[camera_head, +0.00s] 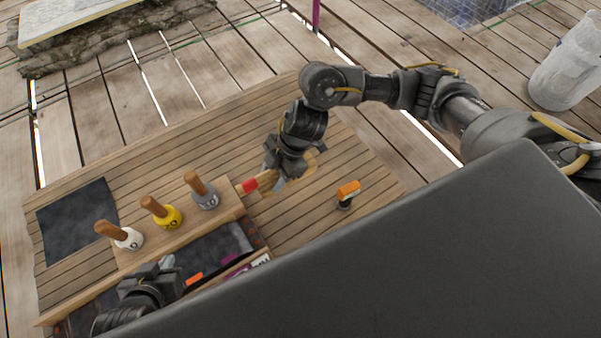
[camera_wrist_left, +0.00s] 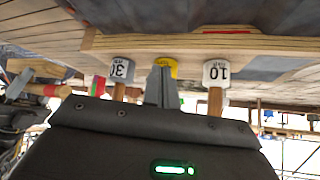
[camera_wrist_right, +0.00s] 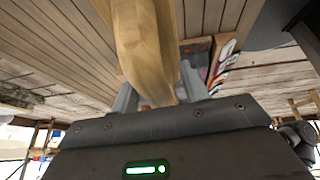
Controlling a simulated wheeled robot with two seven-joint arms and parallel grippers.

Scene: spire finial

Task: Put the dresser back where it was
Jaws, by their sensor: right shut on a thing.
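The dresser is a pale wooden tool (camera_head: 267,181) with a red section. My right gripper (camera_head: 281,178) is shut on it, over the plank table right of the raised wooden ledge. In the right wrist view the wood (camera_wrist_right: 148,45) runs between the two fingers. The red section also shows at the left of the left wrist view (camera_wrist_left: 49,90). Whether the dresser touches the table, I cannot tell. My left gripper (camera_head: 168,262) is over the front tray, below the ledge; its fingers look together and empty in the left wrist view (camera_wrist_left: 161,84).
Three wooden-handled pieces, white (camera_head: 127,239), yellow (camera_head: 168,217) and grey (camera_head: 207,200), stand on the ledge. A dark square mat (camera_head: 78,220) lies left. An orange-topped tool (camera_head: 347,190) stands right. The front tray (camera_head: 262,259) holds orange and purple items. Planks behind the ledge are clear.

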